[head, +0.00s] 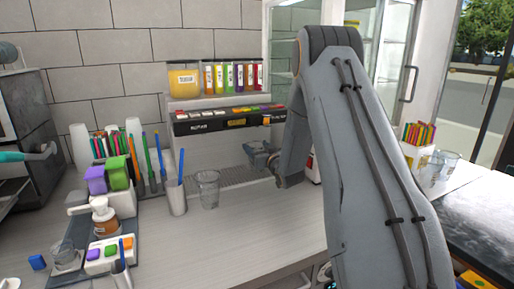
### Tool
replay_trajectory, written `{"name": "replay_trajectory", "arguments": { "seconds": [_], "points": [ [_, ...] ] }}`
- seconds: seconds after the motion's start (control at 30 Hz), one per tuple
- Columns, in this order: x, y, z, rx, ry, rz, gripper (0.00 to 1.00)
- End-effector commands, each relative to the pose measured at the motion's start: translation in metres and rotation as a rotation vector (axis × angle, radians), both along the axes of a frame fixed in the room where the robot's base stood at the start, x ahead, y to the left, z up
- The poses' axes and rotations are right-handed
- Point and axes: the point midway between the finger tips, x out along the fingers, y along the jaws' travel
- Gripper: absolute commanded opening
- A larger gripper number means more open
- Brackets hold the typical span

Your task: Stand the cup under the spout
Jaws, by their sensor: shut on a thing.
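The drink dispenser (215,127) stands against the back wall, with a dark front strip and a grated drip tray (228,176) below it. My gripper (262,160) is at the right end of the dispenser, below the strip and above the tray's level. It is shut on a small see-through cup (257,150), which looks roughly upright. The cup is small and partly covered by the gripper, so its exact place under a spout and any contact with the tray cannot be told. Another clear cup (208,188) stands on the counter in front of the tray.
A white cup with blue straws (177,197) stands left of the clear cup. Further left are straw holders, purple and green boxes (110,176) and a pump bottle (104,218). My arm covers the right side. The front middle of the counter (250,235) is bare.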

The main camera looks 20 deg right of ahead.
Motion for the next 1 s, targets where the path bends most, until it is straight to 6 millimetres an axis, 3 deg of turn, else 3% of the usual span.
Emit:
{"name": "replay_trajectory", "arguments": {
  "seconds": [0.07,0.1,0.2,0.6,0.77,1.0],
  "points": [
    [0.000,0.000,-0.003,0.000,0.000,0.000,0.41],
    [0.000,0.000,-0.003,0.000,0.000,0.000,0.66],
    [0.000,0.000,-0.002,0.000,0.000,0.000,0.80],
    [-0.003,-0.001,0.002,0.000,0.000,-0.001,0.80],
    [-0.028,-0.003,0.000,0.000,0.000,-0.003,0.80],
    [-0.079,-0.004,0.000,0.001,0.000,-0.003,0.80]
  ]
}}
